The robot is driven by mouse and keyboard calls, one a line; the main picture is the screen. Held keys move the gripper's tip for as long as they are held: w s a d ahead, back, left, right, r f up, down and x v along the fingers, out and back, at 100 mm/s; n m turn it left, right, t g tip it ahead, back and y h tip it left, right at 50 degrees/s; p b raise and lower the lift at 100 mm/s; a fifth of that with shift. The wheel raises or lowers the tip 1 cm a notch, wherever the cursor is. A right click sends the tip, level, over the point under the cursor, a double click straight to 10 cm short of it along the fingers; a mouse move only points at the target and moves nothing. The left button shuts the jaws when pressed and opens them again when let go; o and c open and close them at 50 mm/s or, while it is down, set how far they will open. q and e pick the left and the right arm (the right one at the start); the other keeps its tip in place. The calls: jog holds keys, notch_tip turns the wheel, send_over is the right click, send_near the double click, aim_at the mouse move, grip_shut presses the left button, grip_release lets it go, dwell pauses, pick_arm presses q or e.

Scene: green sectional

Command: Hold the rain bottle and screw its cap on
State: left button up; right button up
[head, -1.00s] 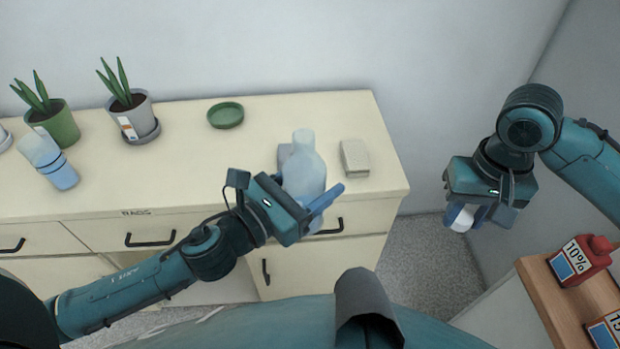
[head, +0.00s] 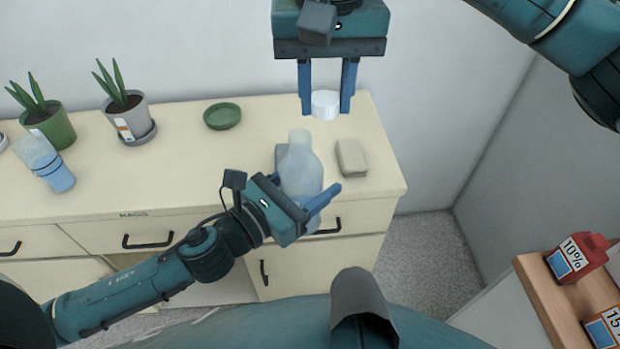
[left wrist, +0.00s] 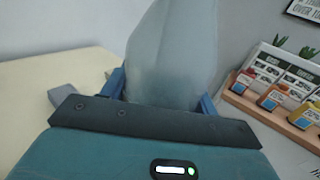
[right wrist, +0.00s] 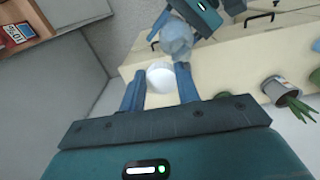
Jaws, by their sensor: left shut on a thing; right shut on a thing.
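The rain bottle (head: 300,166) is translucent pale blue and stands upright in the head view, its neck bare at the top. My left gripper (head: 322,200) is shut around its body; the bottle also fills the middle of the left wrist view (left wrist: 175,55). My right gripper (head: 327,100) is shut on the white cap (head: 325,104), above and slightly right of the bottle's neck in the head view. The right wrist view shows the cap (right wrist: 160,77) between the blue fingers, with the bottle (right wrist: 176,38) beyond it. The cap looks apart from the neck.
The cream dresser (head: 200,180) carries a beige block (head: 351,157), a green saucer (head: 222,116), potted plants (head: 124,112) and a blue-banded clear container (head: 45,162). A grey object behind the bottle is partly hidden. A wooden shelf (head: 545,300) with a red bottle (head: 580,258) stands at lower right.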

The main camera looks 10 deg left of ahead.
aim_at(301, 139)
jog(key=a+r, duration=0.1)
jog(key=s+a, duration=0.1)
jog(key=a+r, duration=0.1)
jog(key=shift+s+r, duration=0.25)
jog(key=shift+r, duration=0.05)
jog(key=shift+f, duration=2)
jog(key=shift+f, duration=0.1)
jog(key=shift+f, duration=0.8)
jog(key=shift+f, duration=0.55)
